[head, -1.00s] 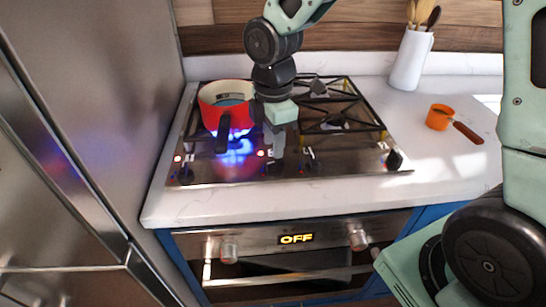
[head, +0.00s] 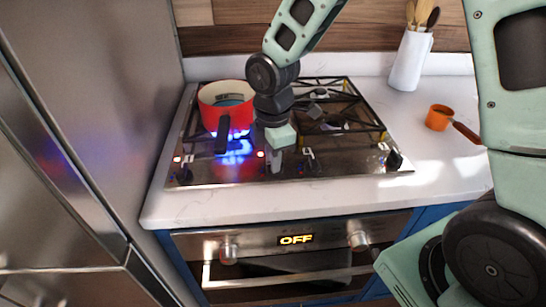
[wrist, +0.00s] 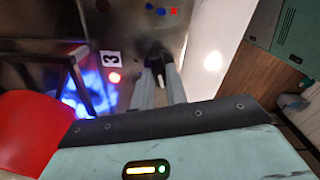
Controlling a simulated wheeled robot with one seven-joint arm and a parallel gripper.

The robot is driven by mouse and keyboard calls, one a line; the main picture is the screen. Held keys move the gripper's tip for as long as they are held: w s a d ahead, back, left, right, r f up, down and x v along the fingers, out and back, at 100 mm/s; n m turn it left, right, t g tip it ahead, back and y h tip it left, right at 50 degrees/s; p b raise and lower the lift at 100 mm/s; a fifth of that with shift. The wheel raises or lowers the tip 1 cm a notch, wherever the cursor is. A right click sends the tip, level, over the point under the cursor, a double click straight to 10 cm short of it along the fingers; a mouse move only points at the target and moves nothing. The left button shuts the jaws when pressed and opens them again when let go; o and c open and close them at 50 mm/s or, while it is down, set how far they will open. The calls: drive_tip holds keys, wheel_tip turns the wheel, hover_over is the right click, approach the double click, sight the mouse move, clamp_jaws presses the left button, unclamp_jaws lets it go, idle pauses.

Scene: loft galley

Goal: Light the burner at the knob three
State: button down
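The cooktop (head: 225,180) has a row of knobs along its front edge. In the head view my gripper (head: 276,168) is low over the cooktop's front edge and hides the knob. A blue flame (head: 240,146) shows under the red pot (head: 228,110).
The pot's dark handle (head: 222,135) points forward, left of my gripper. Black grates (head: 345,98) cover the burners. Another knob (head: 393,160) is at the right. An orange pan (head: 439,117) and a white utensil jug (head: 408,62) stand on the right counter. The oven display (head: 296,239) reads OFF.

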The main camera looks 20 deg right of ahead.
drive_tip(key=m, duration=0.4)
drive_tip(key=shift+w+m, duration=0.1)
drive_tip(key=shift+m, duration=0.2)
drive_tip(key=c, duration=1.4)
unclamp_jaws()
wheel_tip(320, 180, up, 17)
drive_tip(key=shift+r, duration=0.2)
